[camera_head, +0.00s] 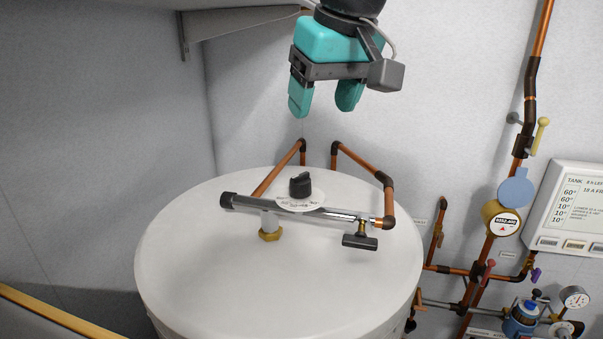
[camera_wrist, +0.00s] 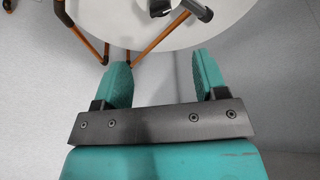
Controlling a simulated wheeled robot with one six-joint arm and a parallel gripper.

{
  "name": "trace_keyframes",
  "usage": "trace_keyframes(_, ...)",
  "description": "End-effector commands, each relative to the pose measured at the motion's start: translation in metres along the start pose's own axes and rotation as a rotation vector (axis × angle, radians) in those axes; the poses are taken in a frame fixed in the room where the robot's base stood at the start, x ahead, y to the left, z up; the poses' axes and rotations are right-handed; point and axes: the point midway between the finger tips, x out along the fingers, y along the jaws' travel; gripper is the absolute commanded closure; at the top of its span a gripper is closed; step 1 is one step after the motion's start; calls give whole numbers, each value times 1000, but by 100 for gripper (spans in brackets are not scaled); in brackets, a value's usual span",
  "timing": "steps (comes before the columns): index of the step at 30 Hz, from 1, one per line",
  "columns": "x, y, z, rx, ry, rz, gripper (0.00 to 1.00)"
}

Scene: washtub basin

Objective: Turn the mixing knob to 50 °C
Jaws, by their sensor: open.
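The black mixing knob (camera_head: 300,184) stands on a pale round dial plate (camera_head: 299,204) on the chrome mixer bar, above the white tank top. The dial's markings are too small to read. The knob also shows at the top of the wrist view (camera_wrist: 158,8), partly cut off by the edge. My teal gripper (camera_head: 326,103) hangs in the air above and behind the knob, clear of it. Its two fingers (camera_wrist: 163,75) are apart with nothing between them.
The white tank (camera_head: 200,270) fills the centre. A black-handled valve (camera_head: 360,241) sits at the bar's right end. Copper pipes (camera_head: 362,163) rise behind the bar. A shelf bracket (camera_head: 184,38) is at upper left. A display panel (camera_head: 570,207) and gauges are on the right wall.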

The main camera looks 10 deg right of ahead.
Motion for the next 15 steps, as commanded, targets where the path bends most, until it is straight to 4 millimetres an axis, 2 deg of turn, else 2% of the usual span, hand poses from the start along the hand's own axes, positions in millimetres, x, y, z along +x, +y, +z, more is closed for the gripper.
trace_keyframes(15, 114, 0, 0, -2, -6, 0, 34)
